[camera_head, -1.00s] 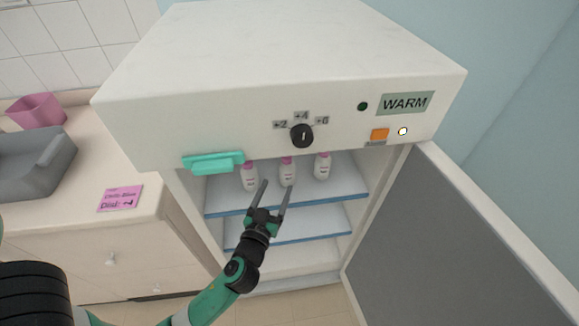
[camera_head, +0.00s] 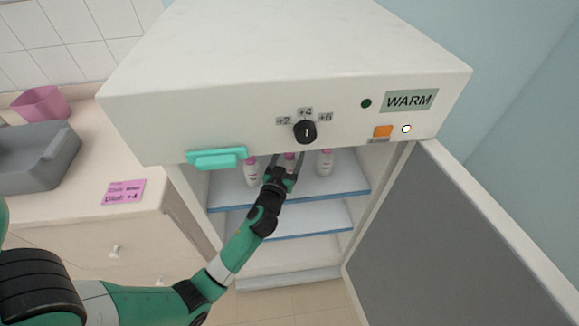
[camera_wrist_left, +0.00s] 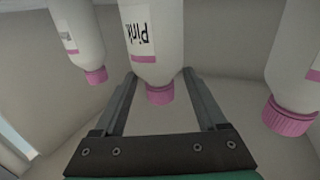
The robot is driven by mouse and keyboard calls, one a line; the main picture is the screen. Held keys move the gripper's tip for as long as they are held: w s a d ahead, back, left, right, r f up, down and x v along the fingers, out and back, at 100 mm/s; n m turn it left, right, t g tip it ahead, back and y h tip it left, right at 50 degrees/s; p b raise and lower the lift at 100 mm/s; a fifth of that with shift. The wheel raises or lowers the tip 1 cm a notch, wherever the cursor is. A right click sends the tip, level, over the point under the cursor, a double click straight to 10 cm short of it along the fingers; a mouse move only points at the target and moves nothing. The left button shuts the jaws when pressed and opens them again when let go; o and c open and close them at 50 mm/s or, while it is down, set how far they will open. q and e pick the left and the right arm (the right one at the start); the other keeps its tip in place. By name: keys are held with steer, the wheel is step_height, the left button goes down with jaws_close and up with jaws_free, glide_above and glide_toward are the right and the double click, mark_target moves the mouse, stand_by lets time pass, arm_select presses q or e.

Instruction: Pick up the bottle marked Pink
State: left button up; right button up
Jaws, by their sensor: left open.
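Three white bottles with pink caps stand on the top shelf inside the open cabinet. The middle one, the bottle marked Pink (camera_wrist_left: 150,40), shows its label upside down in the left wrist view; in the head view it is mostly behind my gripper, with its cap (camera_head: 290,156) showing. My left gripper (camera_head: 288,160) is open, and in the left wrist view its fingers (camera_wrist_left: 158,82) lie either side of this bottle near the cap. I cannot tell whether they touch it. My right gripper is not in view.
Neighbouring bottles stand at left (camera_head: 251,172) and right (camera_head: 324,162). The cabinet's white top housing (camera_head: 220,120) overhangs the shelf, with a teal handle (camera_head: 217,158). The open door (camera_head: 450,230) is at right. A counter (camera_head: 130,150) with a grey tray (camera_head: 40,150) is at left.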

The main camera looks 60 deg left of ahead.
arm_select(q)
jaws_close()
stand_by(1.4)
